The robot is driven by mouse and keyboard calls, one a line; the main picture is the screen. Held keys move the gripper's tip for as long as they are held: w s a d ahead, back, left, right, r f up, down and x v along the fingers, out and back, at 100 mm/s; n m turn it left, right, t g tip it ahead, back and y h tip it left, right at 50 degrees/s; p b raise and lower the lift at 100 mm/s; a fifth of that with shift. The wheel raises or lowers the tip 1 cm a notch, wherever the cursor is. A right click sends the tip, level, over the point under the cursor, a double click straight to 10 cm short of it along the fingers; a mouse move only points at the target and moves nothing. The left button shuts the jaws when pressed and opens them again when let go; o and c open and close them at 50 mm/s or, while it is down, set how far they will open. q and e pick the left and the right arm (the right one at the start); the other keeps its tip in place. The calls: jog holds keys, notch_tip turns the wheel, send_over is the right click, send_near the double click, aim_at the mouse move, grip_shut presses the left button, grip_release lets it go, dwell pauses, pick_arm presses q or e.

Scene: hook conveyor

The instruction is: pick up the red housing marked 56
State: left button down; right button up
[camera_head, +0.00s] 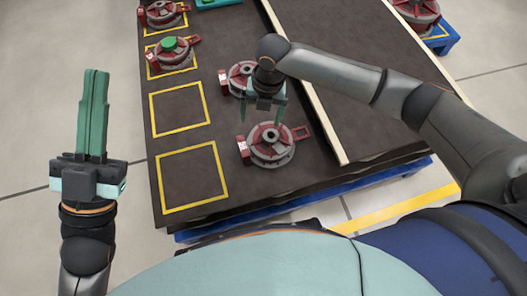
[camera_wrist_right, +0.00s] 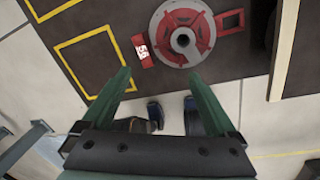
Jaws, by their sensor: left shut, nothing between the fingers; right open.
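A red and grey round housing (camera_head: 270,146) sits on the dark table near its front edge, with a red handle to its right and a red tag at its left. In the right wrist view this housing (camera_wrist_right: 182,38) is at the top. Its tag (camera_wrist_right: 143,50) has sideways white digits that look like 56. My right gripper (camera_head: 264,115) is open and empty above the table, just behind this housing in the head view. My left gripper (camera_head: 94,112) is shut and empty, left of the table.
Another red housing (camera_head: 240,78) stands behind, partly hidden by my right arm. A housing with a green top (camera_head: 172,52) and another (camera_head: 162,13) stand in yellow squares at the left. Two nearer squares (camera_head: 190,178) are empty. A pale rail (camera_head: 320,118) runs right of the housings.

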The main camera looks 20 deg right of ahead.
jog(key=w+d+n+h+b, duration=0.1)
jog(key=d+n, duration=0.1)
jog(key=d, duration=0.1)
jog(key=b, duration=0.4)
send_over(270, 134)
jog(key=f, duration=0.7)
jog(key=shift+s, duration=0.35)
notch_tip(270, 134, down, 5)
jog(key=b, duration=0.2)
jog(key=shift+w+d+f+b, duration=0.1)
jog(key=shift+w+f+b, duration=0.05)
jog(key=shift+b, duration=0.25)
pick_arm(q)
notch_tip(270, 134, down, 6)
jog(key=s+d+m+h, duration=0.1)
jog(key=h, duration=0.1)
jog(key=shift+s+f+m+g, duration=0.25)
jog(key=shift+s+m+g, duration=0.05)
jog(key=shift+s+m, duration=0.1)
pick_arm(e)
jog(key=c, duration=0.5)
grip_shut()
pick_arm(q)
jog(key=shift+d, duration=0.1)
pick_arm(e)
jog(key=shift+w+r, duration=0.15)
jog(key=shift+r, duration=0.15)
